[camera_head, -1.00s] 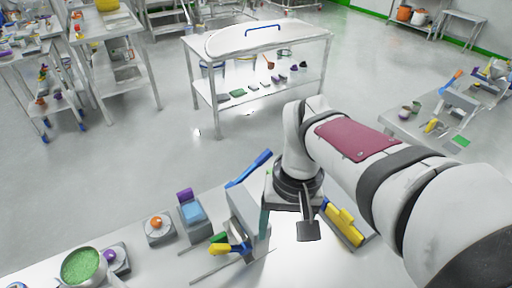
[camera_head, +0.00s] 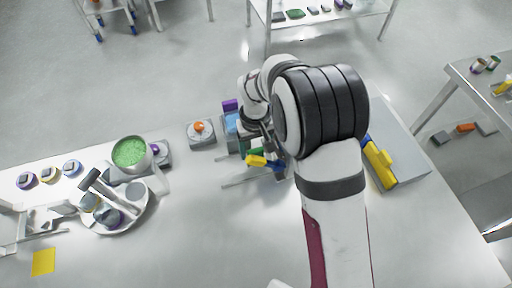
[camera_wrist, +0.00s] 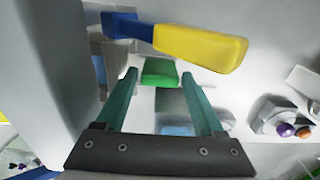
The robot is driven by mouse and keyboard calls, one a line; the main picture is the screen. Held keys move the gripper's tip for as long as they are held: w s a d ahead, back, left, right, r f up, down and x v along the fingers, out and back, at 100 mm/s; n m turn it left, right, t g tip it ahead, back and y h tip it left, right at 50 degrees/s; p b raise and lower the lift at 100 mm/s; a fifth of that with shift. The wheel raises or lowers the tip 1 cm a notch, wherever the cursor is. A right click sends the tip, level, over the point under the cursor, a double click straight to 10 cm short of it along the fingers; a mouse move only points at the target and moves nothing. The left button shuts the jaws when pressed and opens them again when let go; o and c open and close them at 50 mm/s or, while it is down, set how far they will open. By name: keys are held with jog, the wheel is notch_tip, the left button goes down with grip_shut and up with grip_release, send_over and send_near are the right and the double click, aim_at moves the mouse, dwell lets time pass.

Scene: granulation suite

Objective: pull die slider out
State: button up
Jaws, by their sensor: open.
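A grey press-like device is mostly hidden behind my arm in the head view; its tall grey wall (camera_wrist: 45,60) fills the left of the wrist view. A green block (camera_wrist: 160,72), perhaps the die slider's grip, sits low at the device; a bit of it shows in the head view (camera_head: 255,152). A yellow handle (camera_wrist: 205,48) on a blue base (camera_wrist: 124,25) lies just beyond it. My gripper (camera_wrist: 159,77) is open, its teal fingertips to either side of the green block in the picture. Whether they reach around it, I cannot tell.
An orange-knobbed box (camera_head: 201,132) stands left of the device. A bowl of green granules (camera_head: 131,153) and a round white tray (camera_head: 132,216) are farther left. A grey box with a yellow handle (camera_head: 380,165) is at the right. The front middle of the table is clear.

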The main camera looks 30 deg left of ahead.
jog(key=shift+f, duration=0.45)
grip_shut()
